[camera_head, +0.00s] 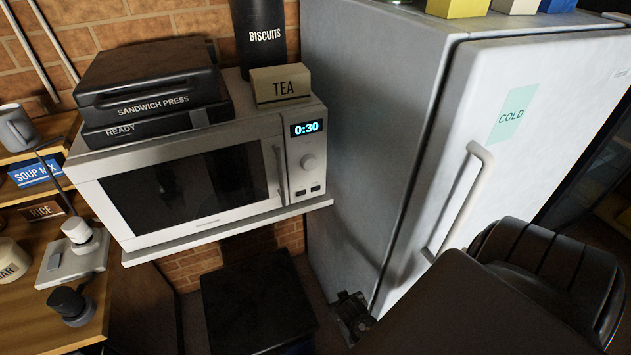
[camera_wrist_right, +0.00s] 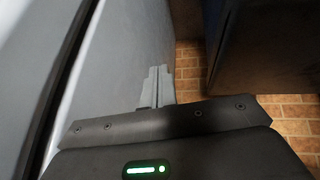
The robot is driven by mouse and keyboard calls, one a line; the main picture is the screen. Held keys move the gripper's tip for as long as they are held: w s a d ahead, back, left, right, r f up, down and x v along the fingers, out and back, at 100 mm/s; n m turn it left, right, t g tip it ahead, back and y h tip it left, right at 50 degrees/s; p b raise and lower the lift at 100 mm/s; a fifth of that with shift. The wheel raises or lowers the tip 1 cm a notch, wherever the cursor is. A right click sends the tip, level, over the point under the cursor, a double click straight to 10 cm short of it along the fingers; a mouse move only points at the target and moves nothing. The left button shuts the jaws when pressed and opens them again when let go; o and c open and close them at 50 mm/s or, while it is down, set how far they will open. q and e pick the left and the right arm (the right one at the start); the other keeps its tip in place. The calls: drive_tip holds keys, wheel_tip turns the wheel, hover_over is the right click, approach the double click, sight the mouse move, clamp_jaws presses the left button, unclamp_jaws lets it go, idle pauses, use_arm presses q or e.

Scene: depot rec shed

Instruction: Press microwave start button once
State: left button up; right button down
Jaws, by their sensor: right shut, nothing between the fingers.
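A white microwave (camera_head: 200,170) stands on a shelf with its door shut, and its display (camera_head: 305,128) reads 0:30. Its control panel (camera_head: 306,160) has a round knob (camera_head: 309,162) and two small dark buttons (camera_head: 308,190) below the knob. I cannot read which button is start. My right gripper (camera_head: 352,312) is low in front of the fridge, below and to the right of the microwave, partly dark in the head view. In the right wrist view its fingers (camera_wrist_right: 157,88) are together and empty. My left gripper is not in view.
A white fridge (camera_head: 520,120) with a long handle (camera_head: 462,200) stands right of the microwave. A sandwich press (camera_head: 150,85) and a TEA box (camera_head: 281,86) sit on the microwave. A black box (camera_head: 258,300) is below. Wooden shelves (camera_head: 90,325) are at left.

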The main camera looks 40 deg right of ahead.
sight(316, 189)
use_arm(q)
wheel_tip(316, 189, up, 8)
drive_tip(key=p, duration=0.6)
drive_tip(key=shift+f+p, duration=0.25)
drive_tip(key=shift+p, duration=0.05)
use_arm(e)
drive_tip(key=w+r+m+t, duration=0.1)
drive_tip(key=w+r+m, duration=0.1)
drive_tip(key=r, duration=0.9)
drive_tip(key=w+r+m+t, duration=0.1)
drive_tip(key=w+r+m, duration=0.2)
drive_tip(key=r, duration=0.9)
drive_tip(key=w+r+m+t, duration=0.1)
drive_tip(key=w+r+m, duration=0.1)
drive_tip(key=r, duration=1)
drive_tip(key=shift+w+d+m+y, duration=0.15)
drive_tip(key=shift+d+m+y, duration=0.15)
drive_tip(key=shift+m, duration=0.4)
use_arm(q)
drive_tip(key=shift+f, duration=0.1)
use_arm(e)
drive_tip(key=shift+w, duration=0.15)
use_arm(q)
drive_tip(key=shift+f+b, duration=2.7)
drive_tip(key=shift+b, duration=0.15)
use_arm(e)
drive_tip(key=w+d, duration=0.2)
drive_tip(key=w, duration=0.6)
drive_tip(key=shift+d, duration=0.35)
drive_tip(key=shift+w+r, duration=0.1)
